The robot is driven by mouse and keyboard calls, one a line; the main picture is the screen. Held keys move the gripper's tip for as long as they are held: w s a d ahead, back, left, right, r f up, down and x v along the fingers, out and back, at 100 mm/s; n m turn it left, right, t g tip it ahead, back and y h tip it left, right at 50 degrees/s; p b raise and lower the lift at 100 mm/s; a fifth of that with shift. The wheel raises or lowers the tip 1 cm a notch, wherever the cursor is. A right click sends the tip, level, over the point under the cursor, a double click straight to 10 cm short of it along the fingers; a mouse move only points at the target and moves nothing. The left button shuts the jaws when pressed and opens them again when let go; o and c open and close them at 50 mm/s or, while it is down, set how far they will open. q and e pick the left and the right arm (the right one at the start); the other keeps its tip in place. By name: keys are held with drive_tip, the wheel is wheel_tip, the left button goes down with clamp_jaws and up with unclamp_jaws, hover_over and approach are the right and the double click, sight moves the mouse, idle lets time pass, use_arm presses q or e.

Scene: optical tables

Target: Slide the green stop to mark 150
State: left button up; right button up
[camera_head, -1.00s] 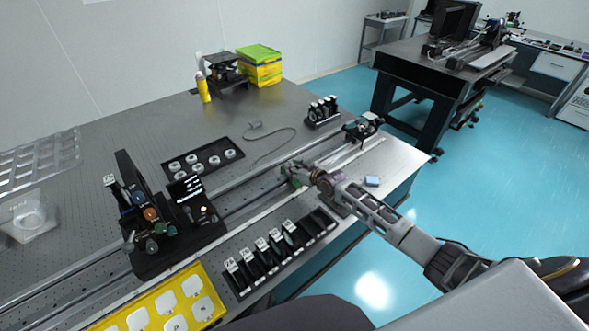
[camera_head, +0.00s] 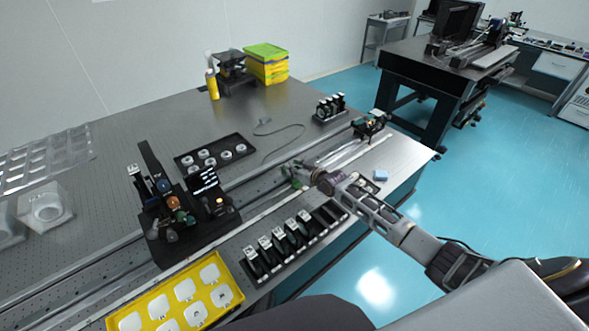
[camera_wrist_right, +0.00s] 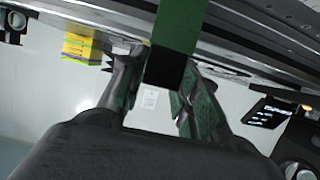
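The green stop (camera_head: 292,172) sits on the long rail (camera_head: 247,187) near the middle of the table. In the right wrist view, it shows as a green block (camera_wrist_right: 180,22) with a black lower part. My right gripper (camera_head: 305,177) is at the stop. The scale marks are too small to read. My left gripper is not in view.
A black optics carriage (camera_head: 176,238) with a lit display stands on the rail, left of the stop. A black holder (camera_head: 331,213) with several slides lies in front. A yellow tray (camera_head: 231,292) is at front left. A tray of round parts (camera_head: 218,147) lies behind the rail.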

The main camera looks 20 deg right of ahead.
drive_tip(key=o, duration=0.4)
drive_tip(key=shift+d, duration=0.1)
drive_tip(key=shift+s+r, duration=0.1)
drive_tip(key=shift+s, duration=0.05)
drive_tip(key=shift+v, duration=5.8)
